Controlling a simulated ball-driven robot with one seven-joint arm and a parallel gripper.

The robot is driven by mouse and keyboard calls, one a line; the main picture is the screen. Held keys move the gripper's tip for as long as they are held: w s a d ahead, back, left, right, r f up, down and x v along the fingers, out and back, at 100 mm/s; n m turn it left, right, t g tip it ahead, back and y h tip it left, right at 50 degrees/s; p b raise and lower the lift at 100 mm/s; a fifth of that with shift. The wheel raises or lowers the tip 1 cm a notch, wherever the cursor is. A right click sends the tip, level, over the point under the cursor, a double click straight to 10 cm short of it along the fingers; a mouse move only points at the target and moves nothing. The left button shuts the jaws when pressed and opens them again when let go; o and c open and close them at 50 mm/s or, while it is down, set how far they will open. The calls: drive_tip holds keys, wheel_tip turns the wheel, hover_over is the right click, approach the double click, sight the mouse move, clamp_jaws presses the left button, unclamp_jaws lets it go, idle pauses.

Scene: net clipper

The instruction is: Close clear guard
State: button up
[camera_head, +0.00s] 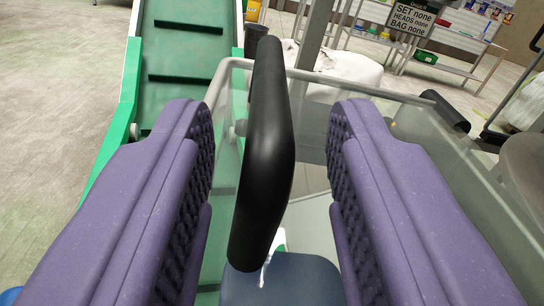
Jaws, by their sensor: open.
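My gripper (270,165) is open, with its two purple padded fingers at the left and right of the view. A black handle (264,150) stands between the fingers, with a gap visible on both sides of it. The clear guard (420,165) is a transparent panel with a pale metal frame, spreading behind the handle and the right finger. The right finger hides part of the panel. A second black piece (446,110) sits on the frame's right side. I cannot tell how far the guard is open.
A green conveyor (185,70) with dark cleats runs up the left. A blue surface (283,280) lies below the handle. A sign (411,17) and metal shelves (425,62) stand at the back right. Open floor (50,110) shows at the left.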

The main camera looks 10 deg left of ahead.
drive_tip(key=shift+s+d+r+p, duration=0.2)
drive_tip(key=shift+s+p, duration=0.25)
drive_tip(key=shift+p, duration=0.15)
drive_tip(key=shift+s+d+r+p, duration=0.1)
drive_tip(key=shift+s+d+p, duration=0.05)
drive_tip(key=shift+s+p, duration=0.35)
drive_tip(key=shift+s+d+f+p, duration=0.2)
drive_tip(key=shift+s+f+p, duration=0.15)
drive_tip(key=shift+s+p, duration=0.35)
drive_tip(key=shift+w, duration=0.1)
